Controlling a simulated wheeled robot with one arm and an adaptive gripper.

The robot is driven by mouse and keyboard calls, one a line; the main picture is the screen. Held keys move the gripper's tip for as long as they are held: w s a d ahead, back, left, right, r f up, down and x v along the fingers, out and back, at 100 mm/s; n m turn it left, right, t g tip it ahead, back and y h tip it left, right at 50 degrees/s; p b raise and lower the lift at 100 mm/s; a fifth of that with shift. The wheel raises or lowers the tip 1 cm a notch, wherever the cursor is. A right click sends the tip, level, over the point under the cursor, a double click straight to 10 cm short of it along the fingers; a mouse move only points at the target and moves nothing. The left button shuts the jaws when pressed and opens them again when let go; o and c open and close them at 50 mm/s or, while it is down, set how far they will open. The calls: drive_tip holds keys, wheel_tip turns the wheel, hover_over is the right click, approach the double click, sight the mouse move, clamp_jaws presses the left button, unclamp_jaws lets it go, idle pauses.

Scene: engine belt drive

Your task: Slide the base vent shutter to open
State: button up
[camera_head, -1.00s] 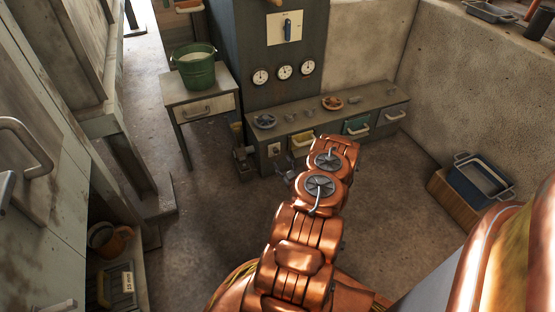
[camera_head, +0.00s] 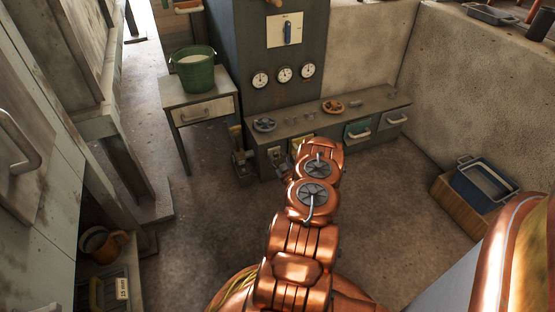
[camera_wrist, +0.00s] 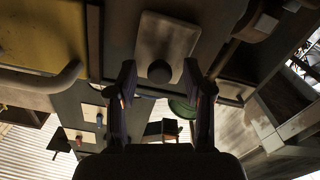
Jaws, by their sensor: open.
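A pale plate with a round dark knob (camera_wrist: 159,72), which looks like the vent shutter, is on the low front of the grey bench. In the head view the small pale plate (camera_head: 273,152) shows at the bench's left end, just beyond my gripper (camera_head: 282,167). In the wrist view my gripper (camera_wrist: 159,78) is open, with one finger on each side of the knob in the picture. I see no contact, and cannot tell how far the fingertips are from the knob. My arm hides part of the bench front.
The grey bench (camera_head: 375,104) carries handwheels and has a yellow drawer (camera_wrist: 40,45) and a green drawer (camera_head: 357,130). A side table (camera_head: 203,110) with a green bucket (camera_head: 194,72) stands at left. A blue bin (camera_head: 483,186) sits at right. Open floor lies between.

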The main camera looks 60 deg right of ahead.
drive_tip(key=shift+c, duration=0.3)
clamp_jaws()
idle(0.3)
